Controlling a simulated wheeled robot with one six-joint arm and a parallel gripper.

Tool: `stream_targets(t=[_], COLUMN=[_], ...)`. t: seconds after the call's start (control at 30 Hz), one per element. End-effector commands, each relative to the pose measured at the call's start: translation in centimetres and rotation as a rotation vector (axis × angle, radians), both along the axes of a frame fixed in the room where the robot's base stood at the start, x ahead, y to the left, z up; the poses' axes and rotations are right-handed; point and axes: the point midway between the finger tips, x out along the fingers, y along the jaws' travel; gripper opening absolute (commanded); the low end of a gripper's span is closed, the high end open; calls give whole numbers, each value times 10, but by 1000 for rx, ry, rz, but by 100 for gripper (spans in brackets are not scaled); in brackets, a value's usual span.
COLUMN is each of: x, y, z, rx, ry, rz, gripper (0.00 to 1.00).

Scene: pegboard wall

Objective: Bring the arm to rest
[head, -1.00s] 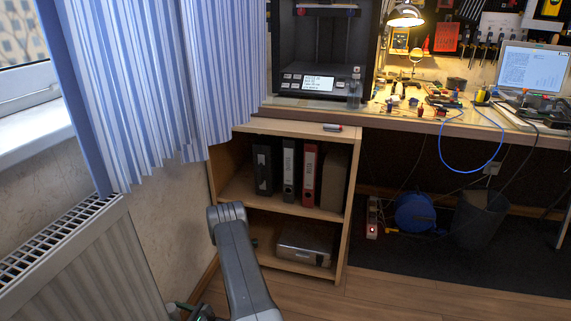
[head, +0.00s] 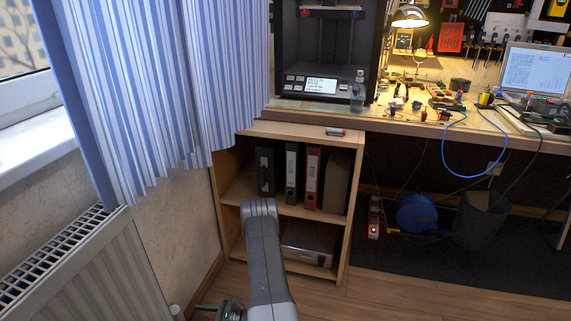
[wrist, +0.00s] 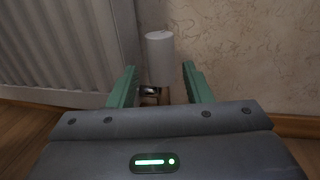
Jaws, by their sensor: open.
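My gripper (wrist: 160,84) is open in the wrist view, with its two green fingers apart and nothing held between them. A white cylindrical radiator valve (wrist: 160,58) shows past the fingers, between their tips in the picture; I cannot tell how far off it is. In the head view my grey arm rises at the bottom, in front of the low shelf. A little of the gripper's green and grey parts (head: 231,309) shows at the bottom edge, and the fingertips are hidden there.
A white radiator (head: 85,270) and a striped curtain (head: 150,90) are at the left. A blue cable reel (head: 416,213) and a dark bin (head: 481,220) lie further right. Bare floor shows at the lower right.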

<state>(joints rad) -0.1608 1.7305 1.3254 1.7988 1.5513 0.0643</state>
Motion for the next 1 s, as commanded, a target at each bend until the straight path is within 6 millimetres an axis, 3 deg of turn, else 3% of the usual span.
stream_targets(t=[0.3,0.57,1.0], x=[-4,-36,-75], y=[-56,-67,-111], z=[2,-12,-33], rx=[-1,-122,-328], ry=[1,-3,-50], rz=[-2,193,488], gripper=[45,45,45])
